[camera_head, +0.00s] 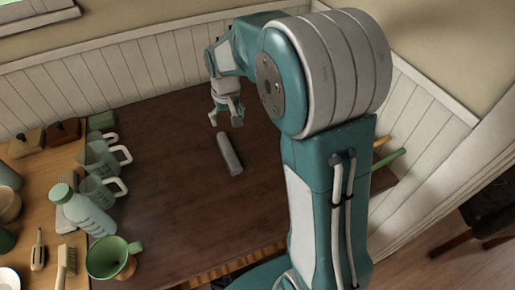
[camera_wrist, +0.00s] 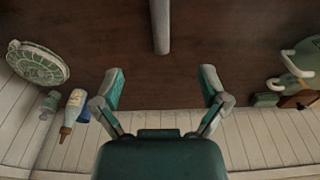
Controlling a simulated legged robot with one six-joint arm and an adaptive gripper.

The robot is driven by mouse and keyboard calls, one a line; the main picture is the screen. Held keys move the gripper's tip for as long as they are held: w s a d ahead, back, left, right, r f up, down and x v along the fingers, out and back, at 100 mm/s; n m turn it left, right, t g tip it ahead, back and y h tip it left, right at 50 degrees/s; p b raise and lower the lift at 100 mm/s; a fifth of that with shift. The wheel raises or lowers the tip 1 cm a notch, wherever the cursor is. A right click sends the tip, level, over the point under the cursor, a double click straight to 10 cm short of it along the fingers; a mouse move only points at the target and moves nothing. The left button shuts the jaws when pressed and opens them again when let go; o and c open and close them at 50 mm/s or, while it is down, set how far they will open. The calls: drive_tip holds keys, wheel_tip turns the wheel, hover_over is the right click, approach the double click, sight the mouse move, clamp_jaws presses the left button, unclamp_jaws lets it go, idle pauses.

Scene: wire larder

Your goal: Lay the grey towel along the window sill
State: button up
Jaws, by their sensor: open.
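A long grey roll (camera_head: 229,154), which looks like the grey towel, lies on the dark brown tabletop. In the wrist view the grey roll (camera_wrist: 160,25) shows at the top middle, cut off by the frame edge. My gripper (camera_head: 226,118) is above the table just beyond the roll's far end. In the wrist view my gripper (camera_wrist: 162,82) has its fingers spread wide with nothing between them, and the roll lies ahead of them. The pale window sill (camera_head: 40,21) is at the top left, above the wall panelling; only part of it shows.
Glass mugs (camera_head: 100,190), a bottle (camera_head: 82,210) and a green funnel-like cup (camera_head: 112,258) crowd the table's left side, beside a lighter wooden surface with a brush (camera_head: 65,262). A round green-and-white object (camera_wrist: 38,64) is at left in the wrist view. The tabletop around the roll is clear.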

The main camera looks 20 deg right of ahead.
drive_tip(key=s+r+t, duration=0.2)
drive_tip(key=s+r, duration=0.4)
drive_tip(key=s, duration=0.6)
drive_tip(key=s+r+t, duration=0.2)
drive_tip(key=s+r, duration=0.4)
drive_tip(key=s, duration=0.5)
drive_tip(key=shift+s+r, duration=0.2)
drive_tip(key=shift+s, duration=0.2)
drive_tip(key=shift+o, duration=0.4)
drive_tip(key=shift+s, duration=0.35)
drive_tip(key=n+g+y, duration=0.2)
drive_tip(key=n+y, duration=0.3)
drive_tip(key=n, duration=3)
hover_over(232, 149)
drive_tip(key=s+d, duration=0.3)
wheel_tip(232, 149, down, 23)
drive_tip(key=x, duration=0.6)
drive_tip(key=shift+d+f, duration=0.1)
drive_tip(key=shift+d, duration=0.2)
drive_tip(key=x, duration=0.5)
drive_tip(key=shift+w+d, duration=0.1)
drive_tip(key=shift+w, duration=0.2)
drive_tip(key=shift+s, duration=0.1)
drive_tip(key=c, duration=1.4)
